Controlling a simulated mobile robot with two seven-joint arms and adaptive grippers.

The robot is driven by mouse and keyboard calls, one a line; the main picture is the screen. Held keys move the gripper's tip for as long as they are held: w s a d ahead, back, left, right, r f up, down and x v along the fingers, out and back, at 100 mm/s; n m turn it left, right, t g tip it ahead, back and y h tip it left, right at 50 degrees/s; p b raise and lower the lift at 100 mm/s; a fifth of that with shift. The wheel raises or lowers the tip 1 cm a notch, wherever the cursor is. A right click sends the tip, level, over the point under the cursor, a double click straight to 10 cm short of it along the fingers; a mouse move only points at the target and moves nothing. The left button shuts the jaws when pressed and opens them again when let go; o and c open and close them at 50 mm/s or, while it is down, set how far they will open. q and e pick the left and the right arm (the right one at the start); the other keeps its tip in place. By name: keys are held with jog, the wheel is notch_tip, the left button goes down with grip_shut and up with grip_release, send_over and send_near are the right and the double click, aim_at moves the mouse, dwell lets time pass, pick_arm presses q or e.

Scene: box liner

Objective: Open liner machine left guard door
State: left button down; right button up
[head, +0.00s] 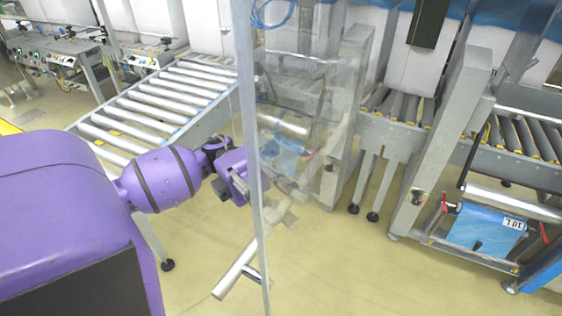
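The left guard door is a clear panel (300,100) with a thin grey upright edge bar (246,90). It stands in front of the machine's grey frame, angled towards me, and I see rollers and posts through it. My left gripper (236,184), purple with dark parts, is at the edge bar, around the middle of its visible length. Its fingers are small and partly hidden, so I cannot tell whether they are open or touching the bar. My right gripper is out of view.
A roller conveyor (165,105) runs behind my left arm. The machine frame (440,150) stands on the right, with a blue liner roll (485,228) low down. A grey tube (236,268) shows low by the door.

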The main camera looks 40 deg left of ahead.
pick_arm(q)
jog(key=shift+w, duration=0.1)
jog(key=c, duration=1.7)
grip_release()
jog(key=shift+c, duration=0.2)
jog(key=v, duration=1.2)
